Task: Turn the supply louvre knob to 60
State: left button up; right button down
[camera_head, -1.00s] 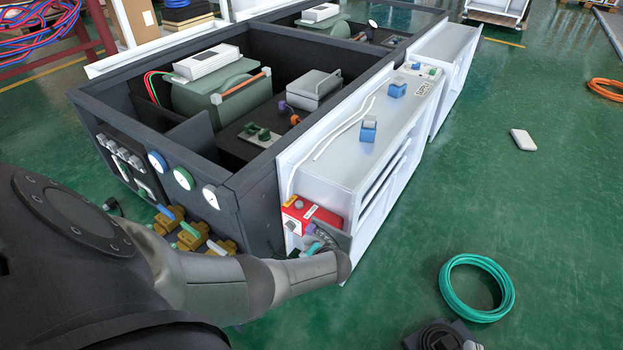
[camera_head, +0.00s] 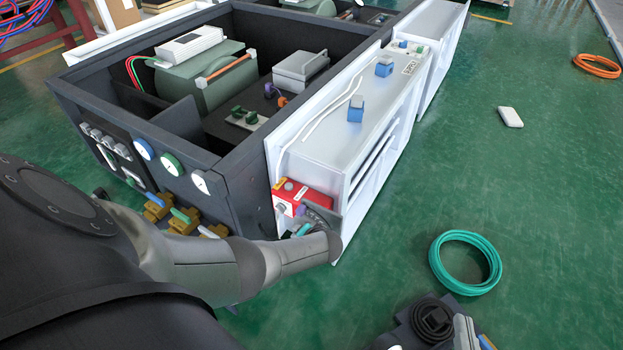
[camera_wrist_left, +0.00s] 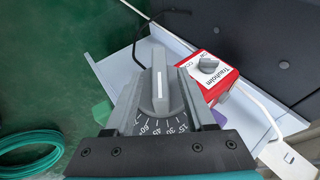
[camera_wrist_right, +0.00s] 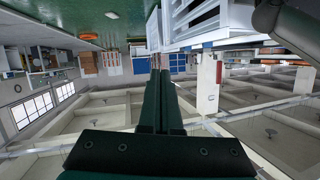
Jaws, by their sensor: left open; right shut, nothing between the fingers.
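The louvre knob (camera_wrist_left: 160,85) is grey with a pale line down its face. It sits above a dark scale numbered 15, 30, 45 and 60; I cannot tell which mark the line meets. My left gripper (camera_wrist_left: 158,95) is open, with one finger on each side of the knob; I cannot tell whether they touch it. In the head view my left arm reaches from the left to the dial plate (camera_head: 322,215) at the near end of the white unit and hides part of it. My right gripper (camera_wrist_right: 158,92) is shut and empty, away from the knob.
A red box (camera_head: 297,194) with a grey switch sits close beside the dial; the left wrist view shows it too (camera_wrist_left: 208,72). Brass valves (camera_head: 183,220) line the dark cabinet. A teal hose coil (camera_head: 465,284) and a white block (camera_head: 510,117) lie on open green floor.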

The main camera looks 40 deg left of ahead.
jog(key=s+d+f+g+h+p, duration=0.3)
jog(key=s+d+g+h+p, duration=0.3)
jog(key=d+g, duration=0.35)
pick_arm(q)
jog(key=p+v, duration=0.5)
jog(key=v, duration=1)
pick_arm(e)
notch_tip(320, 180, down, 11)
jog(key=s+g+y, duration=0.1)
jog(key=s, duration=0.1)
jog(key=shift+s+d+r, duration=0.15)
jog(key=shift+s+d, duration=0.1)
jog(key=shift+s, duration=0.1)
